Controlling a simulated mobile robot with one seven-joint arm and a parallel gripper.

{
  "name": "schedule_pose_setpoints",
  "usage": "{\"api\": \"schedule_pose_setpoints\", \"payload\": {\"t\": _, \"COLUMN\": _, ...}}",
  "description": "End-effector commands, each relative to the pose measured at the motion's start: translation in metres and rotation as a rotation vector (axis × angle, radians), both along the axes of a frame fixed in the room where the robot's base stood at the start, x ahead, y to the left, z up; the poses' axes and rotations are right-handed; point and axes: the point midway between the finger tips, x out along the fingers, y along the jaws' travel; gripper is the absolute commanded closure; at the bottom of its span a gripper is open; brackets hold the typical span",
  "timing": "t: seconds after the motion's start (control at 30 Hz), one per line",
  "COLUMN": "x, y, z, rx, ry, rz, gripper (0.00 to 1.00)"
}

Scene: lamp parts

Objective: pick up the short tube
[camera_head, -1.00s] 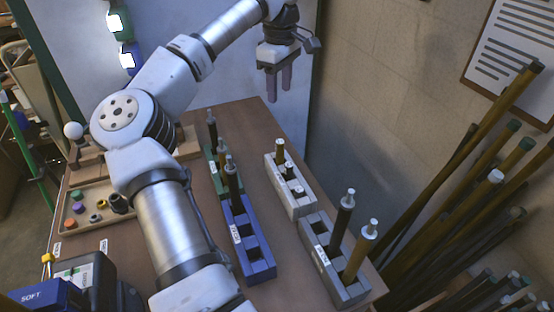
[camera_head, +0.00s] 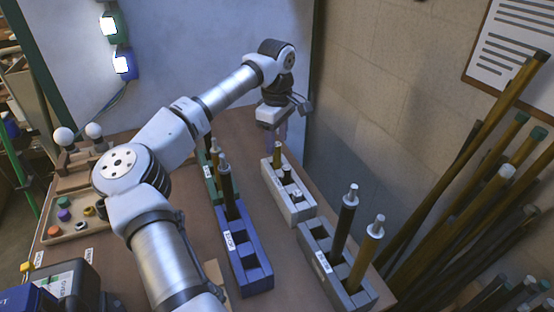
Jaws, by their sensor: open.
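A white rack (camera_head: 300,211) holds a few short tubes. A brass-coloured one (camera_head: 277,151) stands upright at its far end, and a dark one (camera_head: 286,172) stands in front of it. Which one the task means I cannot tell. My gripper (camera_head: 276,142) points down at the far end of the white rack, close to the brass-coloured tube. Its fingers are open, and whether they are around, behind or above the tube is unclear.
A grey rack (camera_head: 345,283) with two tall tubes stands in front. A blue rack (camera_head: 250,262) and a green rack (camera_head: 207,187) with taller tubes stand to the left. A parts tray (camera_head: 85,229) lies further left. Long poles (camera_head: 445,205) lean at the right wall.

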Motion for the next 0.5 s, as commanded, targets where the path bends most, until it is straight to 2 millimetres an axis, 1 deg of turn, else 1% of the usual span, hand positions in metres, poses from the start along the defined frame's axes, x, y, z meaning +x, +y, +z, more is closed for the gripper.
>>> {"api": "schedule_pose_setpoints", "payload": {"t": 0.17, "x": 0.001, "y": 0.0, "z": -0.012, "rx": -0.001, "ry": 0.003, "rz": 0.001, "gripper": 0.53}}
{"api": "schedule_pose_setpoints", "payload": {"t": 0.4, "x": 0.005, "y": 0.0, "z": -0.046, "rx": -0.001, "ry": 0.002, "rz": 0.0, "gripper": 0.53}}
{"api": "schedule_pose_setpoints", "payload": {"t": 0.5, "x": 0.005, "y": 0.0, "z": -0.054, "rx": -0.002, "ry": 0.001, "rz": 0.0, "gripper": 0.53}}
